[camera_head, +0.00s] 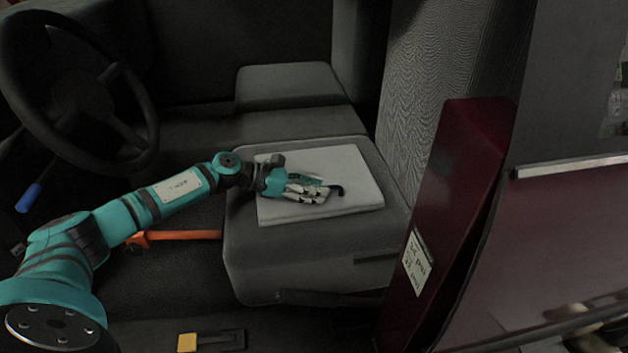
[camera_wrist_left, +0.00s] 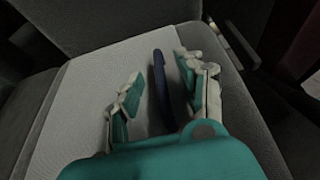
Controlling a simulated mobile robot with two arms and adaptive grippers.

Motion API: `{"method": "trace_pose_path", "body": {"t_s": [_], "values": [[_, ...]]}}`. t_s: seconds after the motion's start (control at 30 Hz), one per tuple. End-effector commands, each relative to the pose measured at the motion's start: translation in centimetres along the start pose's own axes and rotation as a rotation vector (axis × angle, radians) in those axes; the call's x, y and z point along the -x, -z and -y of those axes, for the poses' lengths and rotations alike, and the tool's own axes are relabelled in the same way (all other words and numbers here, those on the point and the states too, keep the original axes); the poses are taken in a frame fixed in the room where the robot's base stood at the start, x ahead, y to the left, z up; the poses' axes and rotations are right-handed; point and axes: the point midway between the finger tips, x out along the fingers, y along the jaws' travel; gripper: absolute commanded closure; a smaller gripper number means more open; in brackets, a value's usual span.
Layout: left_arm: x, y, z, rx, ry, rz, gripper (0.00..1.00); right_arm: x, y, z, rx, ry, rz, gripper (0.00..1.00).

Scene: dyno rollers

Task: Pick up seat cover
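The seat cover (camera_head: 345,180) is a pale grey, flat, roughly square pad lying on the dark seat cushion. It also shows in the left wrist view (camera_wrist_left: 90,95). A dark blue curved strap or handle (camera_wrist_left: 160,80) stands up from its surface; its end (camera_head: 337,190) shows in the head view. My left gripper (camera_head: 318,190) is over the middle of the cover. In the left wrist view its fingers (camera_wrist_left: 160,100) are apart, with the dark blue piece between them and a gap on the side of the left finger. My right gripper cannot be made out.
A steering wheel (camera_head: 75,95) is at the left, with a blue-handled lever (camera_head: 30,198). An orange handle (camera_head: 180,235) lies left of the seat cushion (camera_head: 290,255). A dark red panel (camera_head: 455,200) and the seat backrest (camera_head: 425,90) stand to the right.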

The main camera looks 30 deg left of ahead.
Motion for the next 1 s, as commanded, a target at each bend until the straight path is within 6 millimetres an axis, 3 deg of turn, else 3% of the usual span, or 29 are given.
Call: {"method": "trace_pose_path", "body": {"t_s": [0.07, 0.37, 1.0], "values": [[0.02, 0.01, 0.0, 0.0, 0.0, 0.0, 0.62, 0.01, -0.01, 0.0, 0.0, 0.0, 0.0, 0.6], [0.04, 0.01, 0.01, 0.001, 0.0, 0.0, 1.0, 0.02, -0.01, 0.01, 0.0, 0.0, 0.0, 0.6], [0.14, -0.28, -0.04, -0.002, -0.001, 0.002, 1.0, 0.08, 0.03, 0.03, 0.0, 0.001, -0.002, 0.6]]}}
